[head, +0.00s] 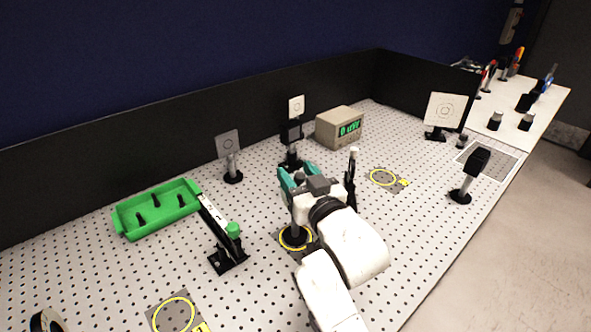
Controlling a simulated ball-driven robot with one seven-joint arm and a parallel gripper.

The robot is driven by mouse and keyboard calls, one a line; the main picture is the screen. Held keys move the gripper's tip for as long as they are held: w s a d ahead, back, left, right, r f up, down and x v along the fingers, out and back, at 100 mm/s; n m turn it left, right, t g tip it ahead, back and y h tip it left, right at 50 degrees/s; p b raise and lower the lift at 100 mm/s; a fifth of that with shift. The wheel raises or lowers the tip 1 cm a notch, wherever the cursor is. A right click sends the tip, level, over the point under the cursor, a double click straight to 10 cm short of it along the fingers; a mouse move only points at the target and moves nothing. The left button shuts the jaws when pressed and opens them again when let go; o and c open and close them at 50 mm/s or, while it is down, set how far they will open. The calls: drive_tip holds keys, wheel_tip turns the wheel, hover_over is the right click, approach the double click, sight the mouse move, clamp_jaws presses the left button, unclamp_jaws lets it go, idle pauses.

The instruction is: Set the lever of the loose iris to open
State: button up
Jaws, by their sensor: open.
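My gripper (293,180), with teal fingers, is over the middle of the perforated table. Its jaws are open, and my white wrist and arm cover part of the view. A grey post (297,214) on a round black base (295,238) stands in a yellow ring just below the fingers. The top of this post is hidden by the gripper, so I cannot tell whether it carries the loose iris. No iris lever is clearly visible, and its setting cannot be told. I cannot tell whether the fingers touch anything.
A slim dark post with a white tip (352,165) stands close right of my gripper. A green tray (157,209) and a green-capped rail mount (232,240) are left. A meter (339,127) stands behind. Empty yellow rings (383,178) (174,315) mark clear spots. A partly cut-off ring-shaped thing (40,322) is bottom left.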

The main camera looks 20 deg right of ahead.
drive_tip(key=shift+w, duration=0.5)
clamp_jaws()
idle(0.4)
